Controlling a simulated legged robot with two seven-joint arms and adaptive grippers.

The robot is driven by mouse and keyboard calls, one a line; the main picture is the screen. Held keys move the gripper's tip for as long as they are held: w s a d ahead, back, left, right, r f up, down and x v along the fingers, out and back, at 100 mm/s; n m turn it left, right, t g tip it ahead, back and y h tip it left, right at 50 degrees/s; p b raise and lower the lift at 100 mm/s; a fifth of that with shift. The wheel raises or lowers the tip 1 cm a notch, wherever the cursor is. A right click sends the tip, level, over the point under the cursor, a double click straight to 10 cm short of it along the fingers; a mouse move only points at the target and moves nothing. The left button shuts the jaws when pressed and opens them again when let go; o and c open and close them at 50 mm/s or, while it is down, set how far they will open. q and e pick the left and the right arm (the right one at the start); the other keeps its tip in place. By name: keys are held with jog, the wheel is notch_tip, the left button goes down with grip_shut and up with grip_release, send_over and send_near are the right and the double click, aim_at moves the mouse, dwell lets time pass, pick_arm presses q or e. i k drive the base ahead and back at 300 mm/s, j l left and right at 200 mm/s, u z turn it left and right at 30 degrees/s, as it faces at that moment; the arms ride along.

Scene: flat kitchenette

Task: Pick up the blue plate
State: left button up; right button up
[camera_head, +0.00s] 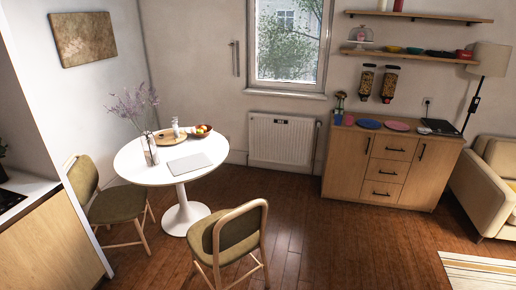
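The blue plate (369,124) lies flat on top of the wooden sideboard (393,180) on the right side of the head view. A pink plate (397,126) lies just to its right. To its left stand small cups, one of them blue (338,119). Neither of my grippers is in the picture. The plate is across the room from me, and nothing covers it.
A round white table (140,173) with two chairs, one of them in front (228,240), stands left of centre. A sofa (488,185) is at the right beside the sideboard. A kitchen counter (45,240) is at the left. The wooden floor before the sideboard is clear.

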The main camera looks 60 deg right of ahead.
aim_at(368, 123)
jog(key=i+l+z, duration=0.15)
jog(key=l+z, duration=0.3)
jog(key=i+l+z, duration=0.2)
jog(key=z, duration=0.25)
jog(key=i+l+z, duration=0.25)
jog(key=z, duration=0.15)
jog(key=i+l+z, duration=0.1)
jog(key=i+l, duration=0.15)
jog(key=i, duration=0.2)
jog(key=i+l, duration=0.2)
jog(key=i, duration=0.25)
jog(key=z, duration=1.8)
